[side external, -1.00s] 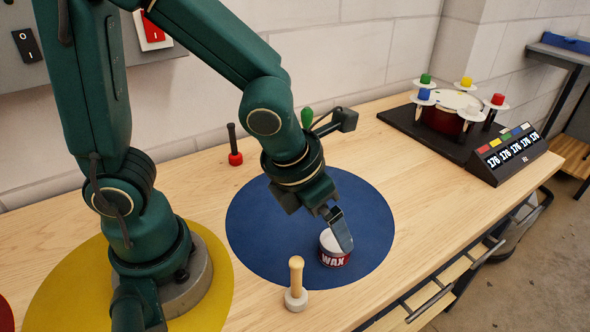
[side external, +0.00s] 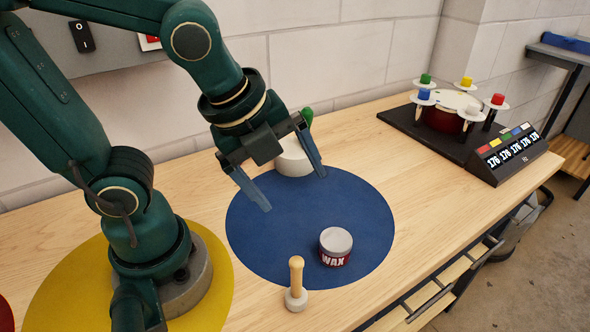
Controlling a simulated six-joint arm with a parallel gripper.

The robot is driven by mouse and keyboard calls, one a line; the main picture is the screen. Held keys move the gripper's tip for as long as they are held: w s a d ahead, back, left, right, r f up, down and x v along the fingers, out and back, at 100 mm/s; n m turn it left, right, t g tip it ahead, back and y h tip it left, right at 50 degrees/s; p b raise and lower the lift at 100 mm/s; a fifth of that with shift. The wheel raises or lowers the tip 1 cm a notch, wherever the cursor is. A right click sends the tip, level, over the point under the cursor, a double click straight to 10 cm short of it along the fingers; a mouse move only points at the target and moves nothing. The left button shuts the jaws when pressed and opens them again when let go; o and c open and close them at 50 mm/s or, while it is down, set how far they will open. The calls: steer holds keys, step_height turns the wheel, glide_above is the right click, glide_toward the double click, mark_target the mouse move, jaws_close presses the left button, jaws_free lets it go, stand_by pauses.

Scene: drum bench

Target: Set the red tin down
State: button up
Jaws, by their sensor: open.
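The red tin (side external: 335,247), with a pale lid and the word WAX on its side, stands upright on the blue round mat (side external: 275,245), right of the mat's middle and towards the front. My gripper (side external: 294,190) is open and empty. It hangs above the back part of the mat, up and to the left of the tin, clear of it. Nothing hides the tin.
A wooden-handled tool (side external: 296,284) stands at the mat's front edge, close to the tin. A white round object (side external: 294,158) is partly hidden behind my gripper. A drum device with coloured knobs (side external: 441,112) and a display box (side external: 507,154) stand at the back right.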

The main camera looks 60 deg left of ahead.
steer(key=s+n, duration=0.1)
steer(key=n, duration=0.5)
steer(key=s+a+n, duration=0.1)
steer(key=n, duration=0.6)
steer(key=s+a+r+n, duration=0.1)
steer(key=n, duration=0.6)
steer(key=shift+s+a+r+t, duration=0.15)
steer(key=shift+a+t, duration=0.1)
steer(key=shift+t, duration=0.15)
